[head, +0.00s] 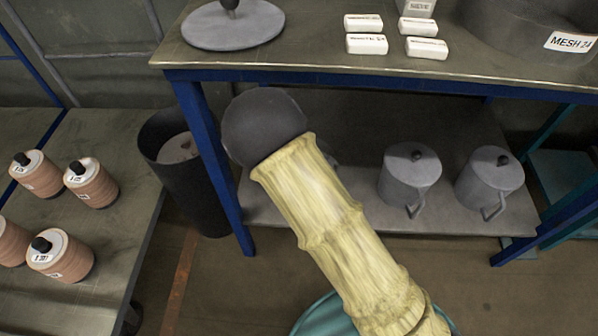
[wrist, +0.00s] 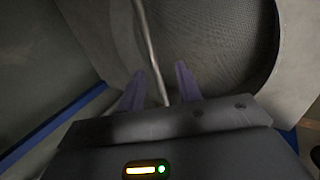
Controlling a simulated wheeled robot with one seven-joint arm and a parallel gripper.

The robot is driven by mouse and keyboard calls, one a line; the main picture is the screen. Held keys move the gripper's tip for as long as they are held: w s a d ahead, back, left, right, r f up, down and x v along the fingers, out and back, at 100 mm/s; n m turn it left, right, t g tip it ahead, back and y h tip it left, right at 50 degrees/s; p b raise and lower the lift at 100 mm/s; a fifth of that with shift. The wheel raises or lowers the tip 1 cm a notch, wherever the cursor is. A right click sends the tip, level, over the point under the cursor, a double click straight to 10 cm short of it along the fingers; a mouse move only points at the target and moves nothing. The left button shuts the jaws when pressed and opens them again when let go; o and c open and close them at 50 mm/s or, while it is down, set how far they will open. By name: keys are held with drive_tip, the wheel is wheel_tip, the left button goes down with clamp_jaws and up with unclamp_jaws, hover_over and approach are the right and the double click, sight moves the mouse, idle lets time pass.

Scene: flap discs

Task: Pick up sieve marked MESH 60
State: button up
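No label reading MESH 60 is legible in either view. In the wrist view a large round grey sieve-like thing (wrist: 215,45) with a fine mesh surface and a pale rim fills the top. A thin pale rod (wrist: 150,45) crosses in front of it and runs down between my fingers. My gripper (wrist: 160,78) has its two fingers apart, one on each side of the rod; I cannot tell whether they touch it. In the head view my gripper's dark housing (head: 264,125) is just below the bench top, and it hides the fingers and what they face.
A large grey sieve marked MESH 24 (head: 571,41) stands on the bench top (head: 300,60) with small white labelled blocks (head: 427,48). Two grey lidded pots (head: 411,175) stand on the lower shelf. A dark bin (head: 180,170) and blue bench leg (head: 215,165) are at left.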

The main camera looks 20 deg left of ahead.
drive_tip(key=shift+w+d, duration=0.1)
drive_tip(key=shift+w+a+f+b, duration=0.1)
drive_tip(key=shift+a+f+b, duration=0.15)
drive_tip(key=shift+f+b, duration=0.2)
drive_tip(key=b+x, duration=0.1)
drive_tip(key=x, duration=0.1)
drive_tip(key=b+x, duration=0.1)
drive_tip(key=x, duration=0.1)
drive_tip(key=shift+w+d+b, duration=0.25)
drive_tip(key=shift+b, duration=0.05)
drive_tip(key=shift+a+r, duration=0.1)
drive_tip(key=shift+c, duration=0.4)
clamp_jaws()
